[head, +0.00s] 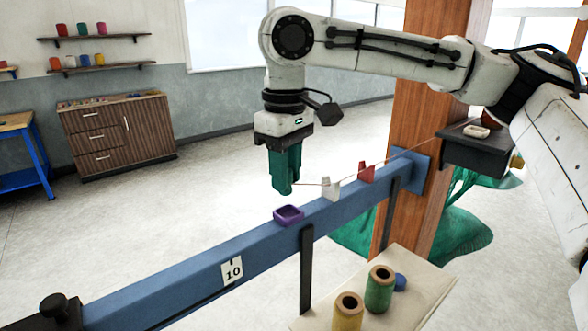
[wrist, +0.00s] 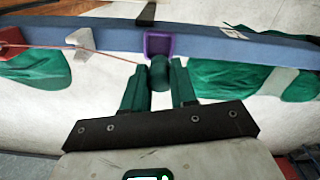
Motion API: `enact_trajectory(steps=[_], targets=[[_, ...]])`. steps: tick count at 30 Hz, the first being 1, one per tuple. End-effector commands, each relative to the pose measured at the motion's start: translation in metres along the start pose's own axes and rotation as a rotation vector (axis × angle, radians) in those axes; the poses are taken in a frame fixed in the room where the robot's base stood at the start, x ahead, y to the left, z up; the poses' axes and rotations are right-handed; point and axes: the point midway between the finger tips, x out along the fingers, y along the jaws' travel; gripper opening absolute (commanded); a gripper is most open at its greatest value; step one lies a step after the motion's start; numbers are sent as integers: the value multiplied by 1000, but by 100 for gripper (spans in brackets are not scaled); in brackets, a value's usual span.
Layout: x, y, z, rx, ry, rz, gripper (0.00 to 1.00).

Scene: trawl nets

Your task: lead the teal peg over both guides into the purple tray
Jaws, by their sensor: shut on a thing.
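My gripper (head: 284,188) is shut on the teal peg (wrist: 159,72), which shows between its green fingers in the wrist view. In the head view the fingers largely hide the peg. The purple tray (head: 288,214) sits on the blue beam, below the fingertips; it also shows just beyond the peg in the wrist view (wrist: 160,34). A thin reddish cord runs from the peg along the white guide (head: 331,189) and the red guide (head: 367,173), then right toward the post. I cannot tell how it sits in the guides.
The blue beam (head: 215,257) runs from the front left to the wooden post (head: 424,105). A pale board (head: 415,262) with green and yellow spools is at the front right. Open floor lies to the left.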

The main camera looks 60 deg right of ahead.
Motion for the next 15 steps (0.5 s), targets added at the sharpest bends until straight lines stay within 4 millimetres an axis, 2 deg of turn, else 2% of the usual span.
enact_trajectory(steps=[1, 15], targets=[[7, 1, 0, 1, -2, -4, 0], [38, 1, 1, 1, -1, -2, 0]])
